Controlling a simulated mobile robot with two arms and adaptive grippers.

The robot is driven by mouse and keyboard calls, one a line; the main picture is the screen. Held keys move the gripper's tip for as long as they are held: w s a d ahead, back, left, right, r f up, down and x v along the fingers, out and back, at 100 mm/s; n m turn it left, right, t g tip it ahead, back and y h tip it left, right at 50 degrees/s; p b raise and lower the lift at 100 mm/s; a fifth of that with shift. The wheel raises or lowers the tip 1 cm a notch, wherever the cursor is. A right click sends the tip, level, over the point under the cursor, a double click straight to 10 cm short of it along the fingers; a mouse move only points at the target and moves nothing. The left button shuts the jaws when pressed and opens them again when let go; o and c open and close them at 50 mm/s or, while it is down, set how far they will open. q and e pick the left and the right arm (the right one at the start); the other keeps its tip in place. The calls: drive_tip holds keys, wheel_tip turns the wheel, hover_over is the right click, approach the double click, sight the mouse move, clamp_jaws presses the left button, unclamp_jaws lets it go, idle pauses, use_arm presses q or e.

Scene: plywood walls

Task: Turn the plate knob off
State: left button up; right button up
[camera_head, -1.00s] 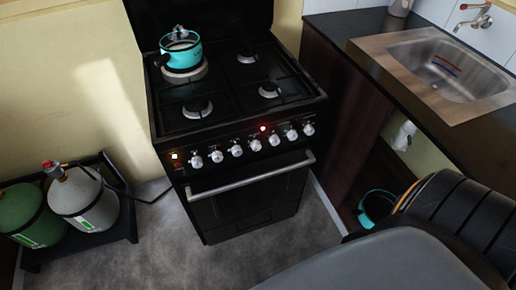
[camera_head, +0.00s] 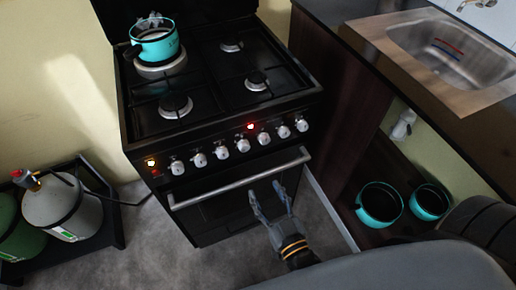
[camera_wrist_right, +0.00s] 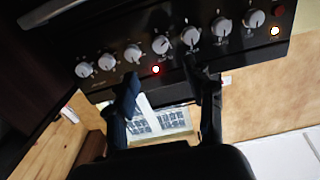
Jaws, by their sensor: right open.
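The black stove (camera_head: 222,112) has a row of several white knobs on its front panel. The leftmost knob (camera_head: 177,167) sits beside a lit orange lamp (camera_head: 151,163); a red lamp (camera_head: 250,126) glows above the middle of the row. Which knob serves the plate cannot be told. A turquoise pot (camera_head: 155,45) stands on the pale round plate (camera_head: 160,69) at the back left. My right gripper (camera_head: 266,190) is open and empty, in front of the oven door below the knobs. In the right wrist view its fingers (camera_wrist_right: 169,82) point toward the knob row, apart from it.
A horizontal oven handle (camera_head: 240,180) crosses the door just above my right gripper. Two turquoise pots (camera_head: 379,204) (camera_head: 429,202) sit on the low shelf at right. A sink (camera_head: 440,55) is in the right counter. Gas cylinders (camera_head: 55,208) stand at left.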

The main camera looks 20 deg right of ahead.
sight(245, 150)
drive_tip(key=w, duration=1.3)
drive_tip(key=shift+w+a+r+p, duration=0.15)
drive_tip(key=shift+w+r+p, duration=0.15)
drive_tip(key=shift+w+r, duration=0.1)
use_arm(q)
drive_tip(key=shift+s+a+r, duration=0.1)
drive_tip(key=shift+s+r, duration=0.15)
use_arm(e)
clamp_jaws()
